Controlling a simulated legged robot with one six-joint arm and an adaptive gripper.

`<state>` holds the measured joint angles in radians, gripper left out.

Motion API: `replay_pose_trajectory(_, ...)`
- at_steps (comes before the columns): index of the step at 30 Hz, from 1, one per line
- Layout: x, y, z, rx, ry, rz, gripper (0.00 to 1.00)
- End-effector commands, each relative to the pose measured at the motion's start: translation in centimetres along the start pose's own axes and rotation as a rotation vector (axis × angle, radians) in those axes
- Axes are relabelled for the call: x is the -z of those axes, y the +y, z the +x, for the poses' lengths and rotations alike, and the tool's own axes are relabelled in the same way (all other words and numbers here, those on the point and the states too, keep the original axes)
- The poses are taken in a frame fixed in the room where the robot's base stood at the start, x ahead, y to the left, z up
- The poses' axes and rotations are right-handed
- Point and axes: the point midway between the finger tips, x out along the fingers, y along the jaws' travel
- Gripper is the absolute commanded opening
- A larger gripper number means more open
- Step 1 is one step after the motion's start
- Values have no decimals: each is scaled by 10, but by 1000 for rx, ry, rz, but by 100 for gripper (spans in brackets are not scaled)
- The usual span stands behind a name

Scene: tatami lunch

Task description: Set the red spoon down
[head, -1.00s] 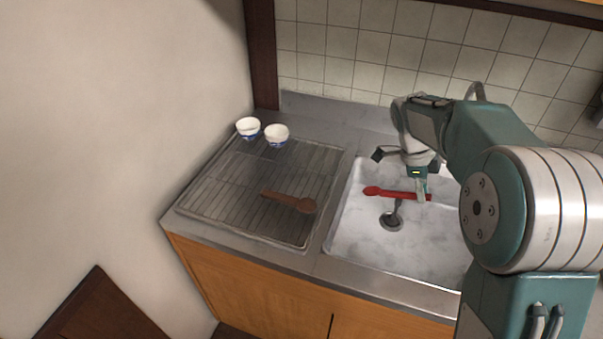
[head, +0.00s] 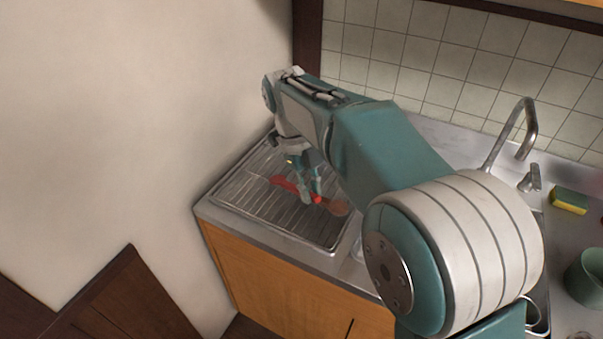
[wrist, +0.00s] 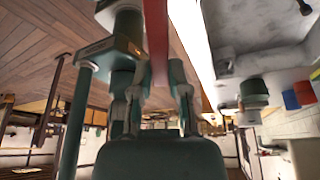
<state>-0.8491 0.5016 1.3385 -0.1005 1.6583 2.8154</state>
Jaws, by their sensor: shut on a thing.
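The red spoon (head: 284,184) is over the ribbed draining rack (head: 248,205) in the head view, with its handle end showing at my gripper (head: 310,194). My gripper points down and is shut on its handle. In the wrist view a red strip of the spoon (wrist: 157,40) lies between the fingers of my gripper (wrist: 157,92). I cannot tell whether the red spoon touches the rack.
My arm hides most of the sink and the back of the rack. A steel tap (head: 530,130), a yellow and green sponge (head: 569,199) and a green cup (head: 586,275) are at the right. The front left of the rack is bare. A wall stands close at the left.

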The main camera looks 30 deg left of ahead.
Motion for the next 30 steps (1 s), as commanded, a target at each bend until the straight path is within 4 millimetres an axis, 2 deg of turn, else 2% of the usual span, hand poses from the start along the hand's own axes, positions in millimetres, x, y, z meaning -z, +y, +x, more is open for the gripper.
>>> replay_pose_trajectory(4, -10, 3, -1, -1, 0, 4, 0)
replay_pose_trajectory(15, -71, -20, 4, -1, 1, 3, 0)
replay_pose_trajectory(21, -96, -31, 6, -1, -1, 4, 0)
replay_pose_trajectory(30, -139, -44, 34, -1, 0, 3, 0)
